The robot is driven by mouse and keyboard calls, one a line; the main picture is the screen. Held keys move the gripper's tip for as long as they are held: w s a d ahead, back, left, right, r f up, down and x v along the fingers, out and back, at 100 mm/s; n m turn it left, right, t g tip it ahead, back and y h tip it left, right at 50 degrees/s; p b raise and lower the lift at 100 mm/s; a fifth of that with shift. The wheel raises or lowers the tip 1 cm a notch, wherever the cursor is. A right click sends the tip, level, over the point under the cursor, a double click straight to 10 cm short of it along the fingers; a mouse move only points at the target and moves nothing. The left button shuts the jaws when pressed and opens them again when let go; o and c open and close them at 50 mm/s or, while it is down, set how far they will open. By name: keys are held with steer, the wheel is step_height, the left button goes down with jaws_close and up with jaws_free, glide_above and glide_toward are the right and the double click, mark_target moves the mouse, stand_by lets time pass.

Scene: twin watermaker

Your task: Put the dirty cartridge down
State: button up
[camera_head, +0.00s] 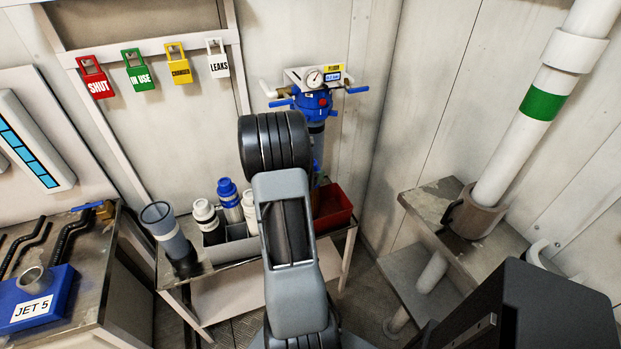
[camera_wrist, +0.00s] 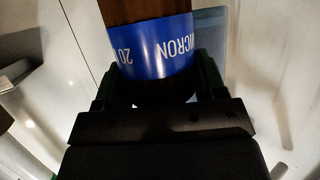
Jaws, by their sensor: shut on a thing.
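The dirty cartridge (camera_wrist: 150,45) fills the upper middle of the wrist view. It has a brown body and a blue band with white lettering that reads in part "20" and "MICRON". My gripper (camera_wrist: 155,82) is shut on it at the blue band, with a dark finger on each side. The far end of the cartridge runs out of the top of the view. In the head view my arm covers the gripper and the cartridge. A red bin (camera_head: 335,203) stands at the right end of the low bench, partly hidden by my arm.
A grey divided tray (camera_head: 238,246) with white and blue-capped cartridges (camera_head: 229,200) stands left of the red bin. A grey open-topped cylinder (camera_head: 170,235) stands farther left. The blue filter head (camera_head: 312,104) with a gauge is on the wall. Coloured lock tags (camera_head: 137,70) hang above.

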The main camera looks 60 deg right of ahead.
steer(key=shift+f, duration=1)
steer(key=shift+f, duration=0.15)
steer(key=o, duration=1.4)
steer(key=v, duration=1.2)
steer(key=shift+p, duration=0.35)
